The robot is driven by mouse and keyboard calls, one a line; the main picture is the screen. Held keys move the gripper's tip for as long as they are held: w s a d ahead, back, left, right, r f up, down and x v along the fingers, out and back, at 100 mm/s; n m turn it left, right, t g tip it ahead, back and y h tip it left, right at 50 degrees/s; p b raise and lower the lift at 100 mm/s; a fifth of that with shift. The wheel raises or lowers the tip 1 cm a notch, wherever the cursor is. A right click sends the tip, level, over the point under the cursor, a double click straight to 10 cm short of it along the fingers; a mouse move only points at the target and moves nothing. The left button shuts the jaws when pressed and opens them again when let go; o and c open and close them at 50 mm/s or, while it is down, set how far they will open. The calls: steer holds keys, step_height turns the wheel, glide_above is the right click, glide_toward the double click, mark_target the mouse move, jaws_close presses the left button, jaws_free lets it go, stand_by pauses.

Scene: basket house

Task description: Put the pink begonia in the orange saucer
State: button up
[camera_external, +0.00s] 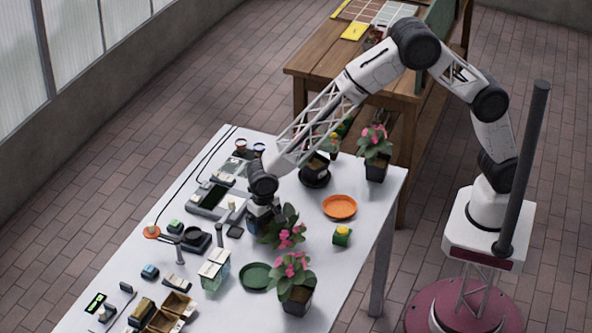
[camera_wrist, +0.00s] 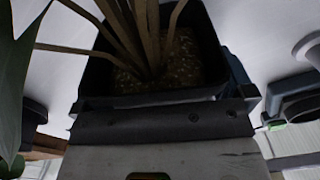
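The orange saucer (camera_external: 340,209) lies empty on the white table, right of my gripper. My gripper (camera_external: 262,216) is at the middle of the table, with a pink begonia (camera_external: 288,234) whose leaves and pink flowers spread to its right. In the wrist view the begonia's dark square pot (camera_wrist: 95,80) fills the space in front of my gripper, with brown soil and several stems. My gripper appears shut on this pot. Its fingertips are mostly hidden, and I cannot tell whether the pot clears the table.
Small devices crowd the left side.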

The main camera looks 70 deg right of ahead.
steer(key=c, duration=0.9)
steer(key=shift+r, duration=0.15)
steer(key=shift+r, duration=0.9)
steer(key=shift+s+d+r, duration=0.1)
steer(key=shift+s+r, duration=0.05)
steer(key=shift+r, duration=0.25)
steer(key=shift+s+d+r, duration=0.1)
steer(key=shift+s+r, duration=0.05)
steer(key=shift+r, duration=0.25)
steer(key=s+d, duration=0.3)
steer(key=s, duration=0.1)
steer(key=s+d+r, duration=0.1)
steer(key=s+d, duration=0.1)
steer(key=s, duration=0.2)
steer(key=s+d, duration=0.3)
steer(key=s, duration=0.1)
steer(key=shift+s+d+r, duration=0.15)
steer(key=shift+s+d, duration=0.15)
steer(key=shift+d, duration=0.05)
